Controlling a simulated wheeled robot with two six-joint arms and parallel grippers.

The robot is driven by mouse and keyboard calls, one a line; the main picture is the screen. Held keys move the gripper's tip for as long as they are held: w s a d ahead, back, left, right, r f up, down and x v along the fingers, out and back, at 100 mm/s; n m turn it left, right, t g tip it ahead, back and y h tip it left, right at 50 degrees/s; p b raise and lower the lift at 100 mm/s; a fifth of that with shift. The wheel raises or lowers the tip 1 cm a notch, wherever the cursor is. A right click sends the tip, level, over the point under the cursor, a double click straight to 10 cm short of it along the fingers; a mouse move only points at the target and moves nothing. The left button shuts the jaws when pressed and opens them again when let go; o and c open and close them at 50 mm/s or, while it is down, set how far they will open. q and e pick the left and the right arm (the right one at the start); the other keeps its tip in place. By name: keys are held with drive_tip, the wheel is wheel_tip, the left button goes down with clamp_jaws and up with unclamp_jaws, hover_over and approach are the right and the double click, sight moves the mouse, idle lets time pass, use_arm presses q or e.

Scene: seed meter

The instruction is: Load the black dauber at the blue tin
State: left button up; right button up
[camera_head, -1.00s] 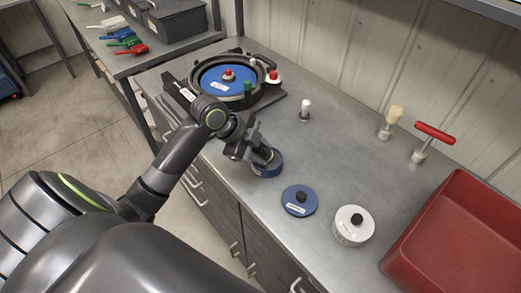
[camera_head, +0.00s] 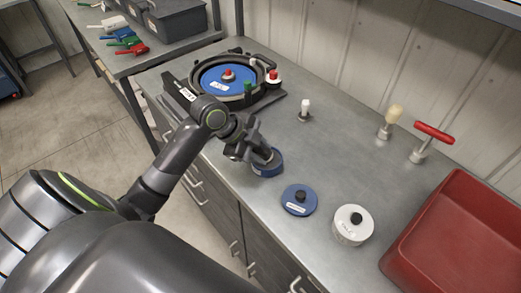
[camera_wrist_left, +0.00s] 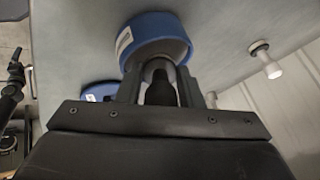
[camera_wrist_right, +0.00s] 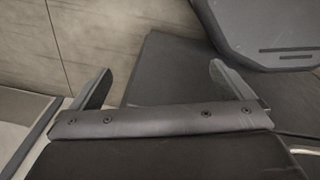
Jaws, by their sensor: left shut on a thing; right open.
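The blue tin (camera_head: 266,168) stands open on the metal counter; it also shows in the left wrist view (camera_wrist_left: 158,32). My left gripper (camera_head: 263,154) is over the tin, its fingers shut on the black dauber (camera_wrist_left: 160,90). The dauber points into the tin's mouth; its tip is hidden, so I cannot tell if it touches the contents. A blue lid (camera_head: 299,201) with a black knob lies on the counter beside the tin. My right gripper (camera_wrist_right: 160,82) is open and empty, away from the counter items.
A white tin (camera_head: 352,226) with a black knob stands right of the blue lid. The seed meter (camera_head: 225,78) with its blue disc is at the back left. A white-topped tool (camera_head: 305,109), cream brush (camera_head: 390,121), red-handled tool (camera_head: 434,134) and red bin (camera_head: 465,240) are further right.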

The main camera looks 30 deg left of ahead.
use_arm(q)
drive_tip(key=shift+r+p, duration=0.85)
drive_tip(key=shift+p, duration=0.1)
drive_tip(key=shift+r+p, duration=2.25)
drive_tip(key=shift+r, duration=0.3)
wheel_tip(320, 180, down, 5)
drive_tip(key=b, duration=0.4)
drive_tip(key=shift+r, duration=0.2)
drive_tip(key=shift+f+b, duration=0.35)
drive_tip(key=shift+f, duration=0.05)
drive_tip(key=shift+f+b, duration=0.55)
drive_tip(key=shift+f, duration=0.2)
drive_tip(key=shift+s+f, duration=0.1)
drive_tip(key=shift+f, duration=0.05)
